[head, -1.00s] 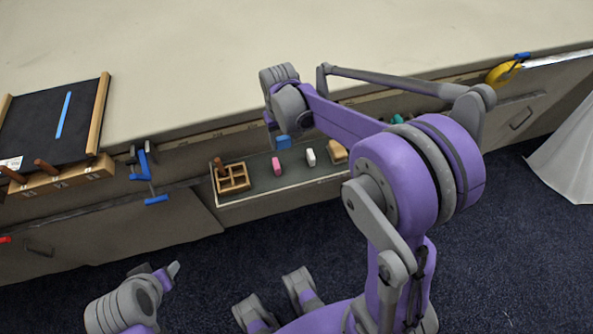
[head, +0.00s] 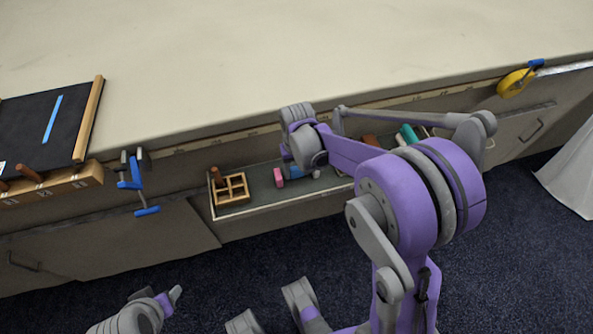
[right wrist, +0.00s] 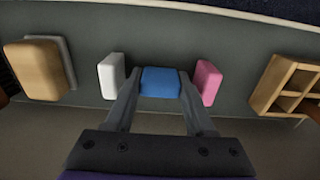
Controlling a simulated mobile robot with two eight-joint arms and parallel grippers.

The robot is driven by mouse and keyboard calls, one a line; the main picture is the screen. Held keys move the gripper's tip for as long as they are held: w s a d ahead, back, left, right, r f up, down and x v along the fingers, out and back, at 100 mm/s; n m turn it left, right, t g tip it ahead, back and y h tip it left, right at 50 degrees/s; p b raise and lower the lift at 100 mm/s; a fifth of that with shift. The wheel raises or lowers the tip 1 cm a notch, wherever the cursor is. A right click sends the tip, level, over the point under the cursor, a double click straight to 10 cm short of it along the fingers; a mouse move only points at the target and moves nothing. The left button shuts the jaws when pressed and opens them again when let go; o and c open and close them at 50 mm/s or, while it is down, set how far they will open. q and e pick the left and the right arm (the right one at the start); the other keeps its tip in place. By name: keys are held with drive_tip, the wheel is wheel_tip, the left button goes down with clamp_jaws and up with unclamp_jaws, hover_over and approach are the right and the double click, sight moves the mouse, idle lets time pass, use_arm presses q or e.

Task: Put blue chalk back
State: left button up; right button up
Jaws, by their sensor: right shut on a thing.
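The blue chalk (right wrist: 160,82) is a small block between the fingers of my right gripper (right wrist: 160,88), which is shut on it. In the head view the blue chalk (head: 296,172) shows low in the open drawer (head: 258,196), partly hidden by my right gripper (head: 301,170). It sits between the pink chalk (right wrist: 207,82) and the white chalk (right wrist: 111,75), in line with them; I cannot tell whether it touches the drawer floor. My left gripper (head: 171,298) is empty over the floor at the lower left, and its opening is unclear.
A wooden compartment box (head: 231,189) stands at the drawer's left end. A tan block (right wrist: 36,70) lies beyond the white chalk. A blue clamp (head: 132,180) hangs on the table edge to the left. A blackboard (head: 45,125) lies on the table, otherwise mostly clear.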

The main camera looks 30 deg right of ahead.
drive_tip(key=shift+f, duration=0.3)
drive_tip(key=o, duration=0.9)
